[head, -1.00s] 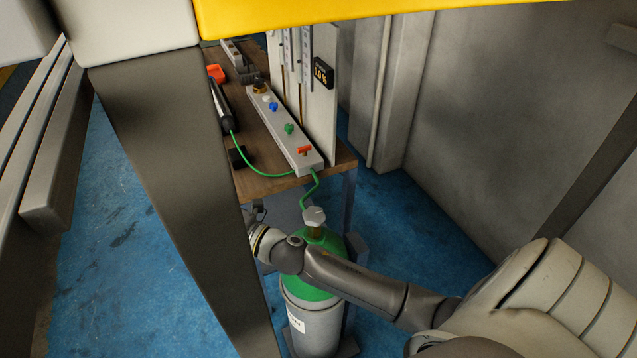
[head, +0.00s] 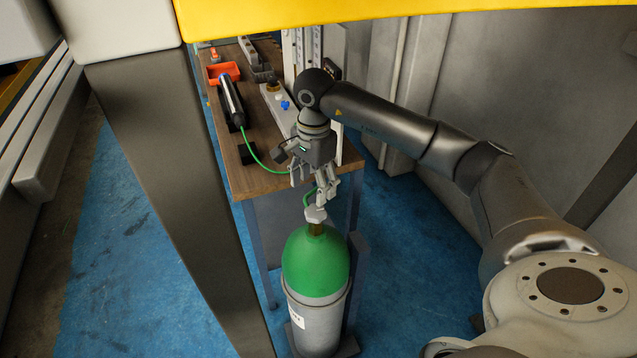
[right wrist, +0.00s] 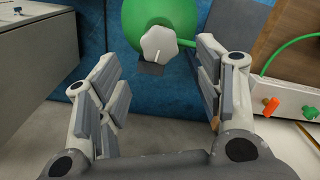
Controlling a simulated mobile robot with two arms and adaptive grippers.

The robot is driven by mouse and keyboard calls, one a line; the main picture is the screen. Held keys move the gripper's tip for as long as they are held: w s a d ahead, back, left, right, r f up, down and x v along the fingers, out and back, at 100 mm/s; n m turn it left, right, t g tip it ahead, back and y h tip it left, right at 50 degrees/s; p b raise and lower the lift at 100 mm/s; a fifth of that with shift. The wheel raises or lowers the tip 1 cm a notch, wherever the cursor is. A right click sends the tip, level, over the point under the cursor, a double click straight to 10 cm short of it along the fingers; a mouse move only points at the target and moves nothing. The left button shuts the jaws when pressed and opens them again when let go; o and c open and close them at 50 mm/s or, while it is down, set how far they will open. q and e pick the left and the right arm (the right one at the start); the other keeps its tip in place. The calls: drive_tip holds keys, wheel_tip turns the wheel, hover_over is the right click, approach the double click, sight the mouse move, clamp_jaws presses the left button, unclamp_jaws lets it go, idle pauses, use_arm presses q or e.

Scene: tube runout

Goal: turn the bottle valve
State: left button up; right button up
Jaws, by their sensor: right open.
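The gas bottle (head: 315,268) stands upright on the floor beside the table, with a green shoulder and a grey body. Its valve knob (head: 315,214) is pale and lobed and sits on top. In the right wrist view the knob (right wrist: 159,44) shows with a white line on it, ahead of my fingers and centred between them. My right gripper (head: 317,193) is open, pointing down just above the knob. In the right wrist view both fingers of my right gripper (right wrist: 160,95) are spread apart, with nothing between their pads. My left gripper is not in view.
A wooden table (head: 262,180) stands behind the bottle. On it are a black cylinder (head: 231,102), an orange tray (head: 223,73) and a white manifold with coloured knobs (right wrist: 285,100). A green hose (head: 262,160) runs across it. A dark post crosses the left. Blue floor is clear around the bottle.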

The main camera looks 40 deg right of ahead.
sight(315, 211)
drive_tip(key=shift+d, duration=0.3)
drive_tip(key=shift+f+b, duration=0.3)
drive_tip(key=shift+f, duration=0.05)
drive_tip(key=shift+f+b, duration=2)
drive_tip(key=shift+f, duration=1.5)
drive_tip(key=shift+f, duration=0.1)
drive_tip(key=shift+c, duration=0.3)
drive_tip(key=c, duration=0.7)
drive_tip(key=shift+c, duration=0.2)
